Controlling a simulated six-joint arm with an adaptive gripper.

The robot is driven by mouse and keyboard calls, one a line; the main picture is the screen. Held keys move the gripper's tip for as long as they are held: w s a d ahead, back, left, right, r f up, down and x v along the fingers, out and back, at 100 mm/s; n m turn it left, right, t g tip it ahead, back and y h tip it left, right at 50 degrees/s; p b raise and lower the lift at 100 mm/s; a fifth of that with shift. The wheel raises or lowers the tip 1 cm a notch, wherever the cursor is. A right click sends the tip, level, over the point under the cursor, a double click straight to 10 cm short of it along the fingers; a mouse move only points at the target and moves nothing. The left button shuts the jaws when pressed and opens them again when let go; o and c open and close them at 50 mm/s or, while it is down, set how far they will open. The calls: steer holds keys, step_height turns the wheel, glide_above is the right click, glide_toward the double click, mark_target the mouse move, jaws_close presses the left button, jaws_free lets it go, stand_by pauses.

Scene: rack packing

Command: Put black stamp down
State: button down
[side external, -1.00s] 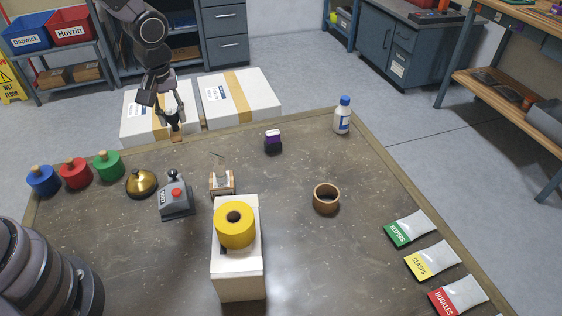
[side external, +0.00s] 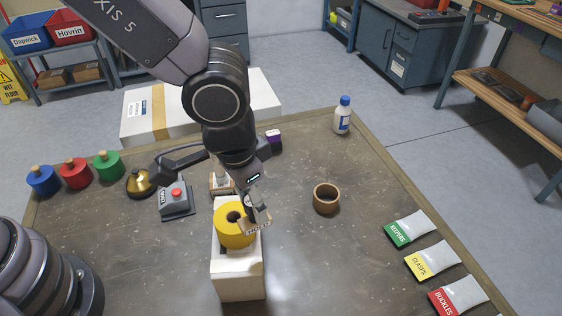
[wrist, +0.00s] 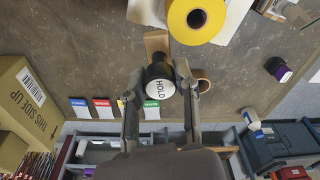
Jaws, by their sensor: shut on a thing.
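My gripper (side external: 257,210) is shut on the black stamp. In the wrist view its fingers (wrist: 160,85) close on both sides of the stamp's black handle, whose white top reads HOLD. The wooden base of the black stamp (wrist: 156,42) shows beyond the handle; in the side view the base of the black stamp (side external: 258,228) is tilted at the right edge of the yellow tape roll (side external: 229,236). The roll lies on a white block (side external: 238,284). I cannot tell whether the stamp touches the roll.
A brown ring (side external: 326,197) stands right of the block. A grey red-button device (side external: 175,205), a brass bell (side external: 139,184) and a black-and-purple item (side external: 270,146) stand around. Packets (side external: 431,261) line the right edge.

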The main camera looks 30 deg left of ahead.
steer(key=s+d+f+m, duration=0.2)
steer(key=s+d+f, duration=0.1)
steer(key=s+f, duration=0.15)
steer(key=w+d+f, duration=0.2)
steer(key=d+f, duration=0.1)
steer(key=w+d+f, duration=0.3)
steer(key=d, duration=0.1)
steer(key=w+d+f, duration=0.3)
steer(key=d+f, duration=0.1)
steer(key=shift+w+d, duration=0.15)
steer(key=shift+w, duration=0.05)
steer(key=shift+w+d+f, duration=0.1)
steer(key=shift+d+f, duration=0.1)
steer(key=shift+f, duration=1.55)
